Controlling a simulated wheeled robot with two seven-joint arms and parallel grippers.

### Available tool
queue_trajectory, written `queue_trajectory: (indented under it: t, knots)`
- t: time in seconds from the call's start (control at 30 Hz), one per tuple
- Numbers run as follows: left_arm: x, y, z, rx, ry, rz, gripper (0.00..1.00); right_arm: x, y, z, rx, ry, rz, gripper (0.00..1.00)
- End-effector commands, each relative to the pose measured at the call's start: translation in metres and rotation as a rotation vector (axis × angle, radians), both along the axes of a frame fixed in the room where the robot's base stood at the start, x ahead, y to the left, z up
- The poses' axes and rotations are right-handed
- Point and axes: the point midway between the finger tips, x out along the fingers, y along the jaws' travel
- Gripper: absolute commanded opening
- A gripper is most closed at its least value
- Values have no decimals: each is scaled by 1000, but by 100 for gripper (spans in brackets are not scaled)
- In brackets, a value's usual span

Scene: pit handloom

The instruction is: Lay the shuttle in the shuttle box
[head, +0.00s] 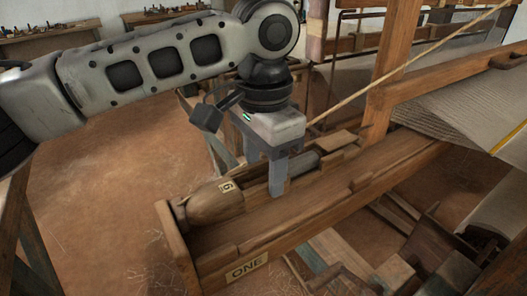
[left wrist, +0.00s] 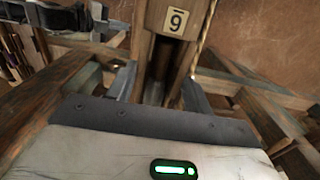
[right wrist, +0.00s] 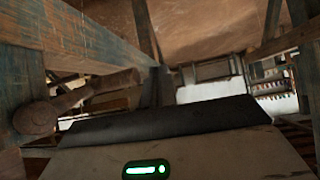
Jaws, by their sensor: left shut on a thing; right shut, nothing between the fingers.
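The shuttle (head: 207,205) is a long brown wooden piece with a pointed nose and a numbered tag. My left gripper (head: 279,178) points down and is shut on the shuttle's middle. The shuttle box (head: 262,226) is a long wooden trough marked ONE. The shuttle lies lengthwise along its back side, nose near the end wall. I cannot tell whether the shuttle touches the box floor. My right gripper (right wrist: 160,88) shows only in the right wrist view, shut and empty.
The loom's upright post (head: 385,75) and beam (head: 455,80) stand right of the left gripper, with striped cloth (head: 440,115) behind. A slanted cord (head: 400,68) crosses nearby. Wooden beams (right wrist: 80,45) surround the right gripper. Open earth floor (head: 100,190) lies to the left.

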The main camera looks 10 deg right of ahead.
Motion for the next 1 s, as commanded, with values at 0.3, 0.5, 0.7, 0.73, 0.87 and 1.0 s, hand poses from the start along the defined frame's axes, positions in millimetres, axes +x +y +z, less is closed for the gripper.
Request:
queue_trajectory:
  t: [0.3,0.5,0.7,0.73,0.87,1.0]
  knots:
    - [0,0,-26,-1,1,0,20,0,0,0,0,-1,0,0]
    - [0,0,-41,-2,0,0,20,0,0,-1,0,-1,0,0]
    - [0,0,-52,-2,-1,0,20,1,0,-1,0,-1,0,0]
    - [0,0,-53,-2,-1,0,20,1,0,-1,0,-1,0,0]
    - [0,0,-56,-2,-1,-1,20,1,0,-1,0,-1,0,0]
    - [0,0,-57,-2,-2,-1,20,1,0,-1,1,-1,1,0]
